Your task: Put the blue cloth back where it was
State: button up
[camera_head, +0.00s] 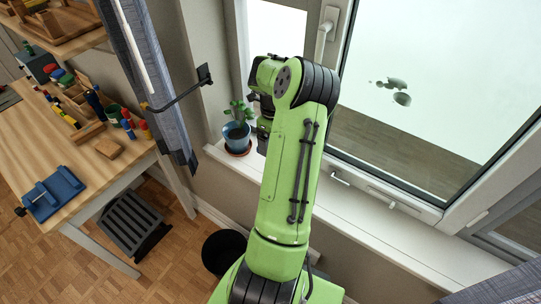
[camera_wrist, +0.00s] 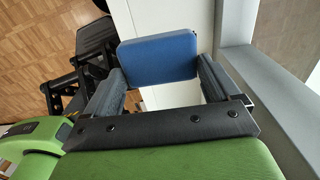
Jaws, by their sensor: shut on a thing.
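The blue cloth (camera_wrist: 158,57) shows in the wrist view as a flat, folded pad with rounded corners. My gripper (camera_wrist: 161,68) is shut on it, with one finger at each side edge. A pale surface lies beyond the cloth in that view. In the head view my green arm reaches over the windowsill (camera_head: 347,217), and the cloth and my fingertips are hidden behind the arm.
A potted plant in a blue pot (camera_head: 237,135) stands on the sill, just left of my arm. The wooden desk (camera_head: 75,140) at left holds blocks and a blue item (camera_head: 53,194). A dark step stool (camera_head: 133,222) is below. The sill right of my arm is clear.

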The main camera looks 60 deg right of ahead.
jog(key=f, duration=0.6)
jog(key=f+b, duration=0.1)
jog(key=f, duration=0.2)
jog(key=shift+s+a+f, duration=0.15)
jog(key=shift+a+f, duration=0.1)
jog(key=shift+a, duration=0.05)
jog(key=shift+r, duration=0.1)
